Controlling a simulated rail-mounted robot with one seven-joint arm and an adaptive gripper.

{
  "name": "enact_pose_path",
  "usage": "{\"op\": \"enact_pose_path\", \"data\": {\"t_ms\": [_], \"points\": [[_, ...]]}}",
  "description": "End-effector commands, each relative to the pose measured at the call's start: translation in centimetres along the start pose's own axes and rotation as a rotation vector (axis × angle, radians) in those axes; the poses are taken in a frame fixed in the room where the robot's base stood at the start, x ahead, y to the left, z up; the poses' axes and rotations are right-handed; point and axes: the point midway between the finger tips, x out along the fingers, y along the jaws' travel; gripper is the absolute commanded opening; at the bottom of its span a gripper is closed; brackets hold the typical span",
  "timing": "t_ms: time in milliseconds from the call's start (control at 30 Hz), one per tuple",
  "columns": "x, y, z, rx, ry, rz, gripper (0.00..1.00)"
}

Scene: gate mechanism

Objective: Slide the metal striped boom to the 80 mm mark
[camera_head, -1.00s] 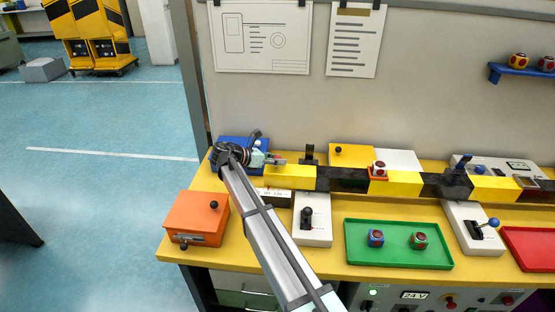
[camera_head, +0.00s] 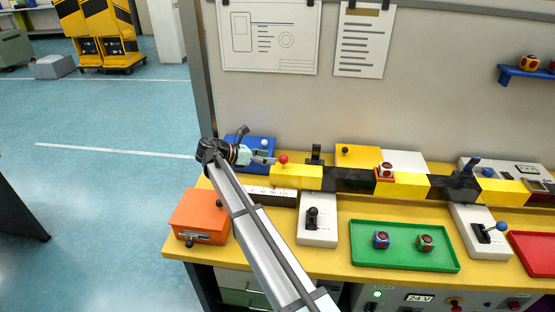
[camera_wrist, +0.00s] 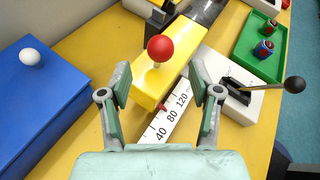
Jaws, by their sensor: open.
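The boom (camera_head: 345,179), striped yellow and black, lies along the back of the bench. A red ball knob (camera_head: 283,159) stands on its yellow left end, and shows large in the wrist view (camera_wrist: 160,48). A white scale (camera_wrist: 170,118) marked 40, 80 and 120 runs beside and beyond that end. A small red pointer (camera_wrist: 163,106) at the boom's end is near the 80 and 120 labels; its exact reading is unclear. My gripper (camera_head: 270,160) is open and empty, just left of the knob. In the wrist view its fingers (camera_wrist: 159,72) flank the boom end, apart from it.
A blue box with a white knob (camera_wrist: 38,85) is left of my gripper. A black-knobbed lever unit (camera_head: 317,220) stands in front of the boom. An orange box (camera_head: 200,216) and a green tray (camera_head: 405,262) are nearer the bench's front.

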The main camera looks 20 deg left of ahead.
Motion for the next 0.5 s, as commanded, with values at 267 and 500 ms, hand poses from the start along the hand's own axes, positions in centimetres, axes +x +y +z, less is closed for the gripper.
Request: {"op": "enact_pose_path", "data": {"t_ms": [267, 500], "points": [[-4.1, 0.1, 0.0, -0.001, 0.0, 0.002, 0.63], [-4.9, 0.0, 0.0, 0.0, 0.0, 0.0, 0.63]]}}
